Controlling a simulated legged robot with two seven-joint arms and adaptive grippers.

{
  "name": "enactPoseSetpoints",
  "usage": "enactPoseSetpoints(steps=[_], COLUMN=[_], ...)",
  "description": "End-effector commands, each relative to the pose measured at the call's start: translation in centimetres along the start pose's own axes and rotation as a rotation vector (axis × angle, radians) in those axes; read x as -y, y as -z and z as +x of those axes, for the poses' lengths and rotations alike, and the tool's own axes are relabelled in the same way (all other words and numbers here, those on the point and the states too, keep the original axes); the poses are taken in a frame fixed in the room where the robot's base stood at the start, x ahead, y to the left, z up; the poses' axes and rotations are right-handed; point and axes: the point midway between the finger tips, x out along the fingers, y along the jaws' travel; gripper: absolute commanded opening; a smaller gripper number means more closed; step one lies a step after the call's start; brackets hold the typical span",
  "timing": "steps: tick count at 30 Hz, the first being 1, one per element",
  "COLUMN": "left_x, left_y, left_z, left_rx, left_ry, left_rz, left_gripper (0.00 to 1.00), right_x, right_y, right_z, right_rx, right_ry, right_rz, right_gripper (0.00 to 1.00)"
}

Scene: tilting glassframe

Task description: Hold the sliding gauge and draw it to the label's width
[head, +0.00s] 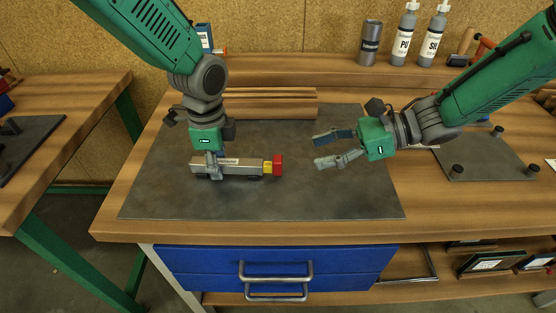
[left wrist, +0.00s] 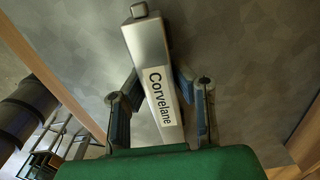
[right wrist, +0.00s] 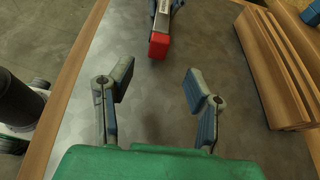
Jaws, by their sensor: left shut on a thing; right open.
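The sliding gauge (head: 240,168) lies along the dark mat, a grey metal bar with a yellow part (head: 267,168) and a red end block (head: 278,165) at its right. My left gripper (head: 213,172) comes down from above and is shut on the gauge's left part. In the left wrist view the gauge body (left wrist: 150,60) sits between the fingers, with a white label reading "Corvelane" (left wrist: 161,97). My right gripper (head: 337,149) is open and empty, to the right of the red end and apart from it. In the right wrist view the red block (right wrist: 159,45) lies beyond the open fingers (right wrist: 158,88).
The dark mat (head: 300,195) is clear in front of the gauge. Wooden strips (head: 270,100) lie at its back edge. Bottles (head: 405,35) and a grey can (head: 369,42) stand on the rear shelf. A plate with black posts (head: 485,160) is at the right. Blue drawers (head: 215,270) are below.

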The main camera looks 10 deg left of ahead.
Motion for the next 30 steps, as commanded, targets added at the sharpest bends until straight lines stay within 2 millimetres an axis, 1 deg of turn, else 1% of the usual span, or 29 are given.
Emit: enactPoseSetpoints(steps=[1, 6, 12, 15, 18, 27, 28, 29, 30], left_x=[0.0, 0.0, 0.0, 0.0, 0.0, 0.0, 0.0, 0.0, 0.0], left_y=[0.0, 0.0, 0.0, 0.0, 0.0, 0.0, 0.0, 0.0, 0.0], left_z=[0.0, 0.0, 0.0, 0.0, 0.0, 0.0, 0.0, 0.0, 0.0], left_rx=[0.0, 0.0, 0.0, 0.0, 0.0, 0.0, 0.0, 0.0, 0.0], left_ry=[0.001, 0.001, 0.001, 0.001, 0.001, 0.001, 0.001, 0.001, 0.001], left_rz=[0.0, 0.0, 0.0, 0.0, 0.0, 0.0, 0.0, 0.0, 0.0], left_gripper=[0.0, 0.0, 0.0, 0.0, 0.0, 0.0, 0.0, 0.0, 0.0], right_x=[-0.1, -0.1, 0.0, 0.0, 0.0, 0.0, 0.0, 0.0, 0.0], right_y=[0.0, 0.0, 0.0, 0.0, 0.0, -0.1, -0.1, -0.1, -0.1], right_z=[1.1, 4.6, 8.0, 9.0, 9.6, 9.8, 9.8, 9.8, 9.8], right_rx=[0.001, 0.001, 0.001, 0.001, 0.001, 0.001, 0.001, 0.001, 0.001], right_ry=[-0.003, -0.002, -0.001, 0.0, 0.001, 0.002, 0.002, 0.001, 0.001], right_rz=[0.001, 0.002, 0.002, 0.002, 0.003, 0.003, 0.003, 0.003, 0.003], right_gripper=[0.45, 0.45, 0.45, 0.45, 0.45, 0.45, 0.38, 0.27, 0.13])
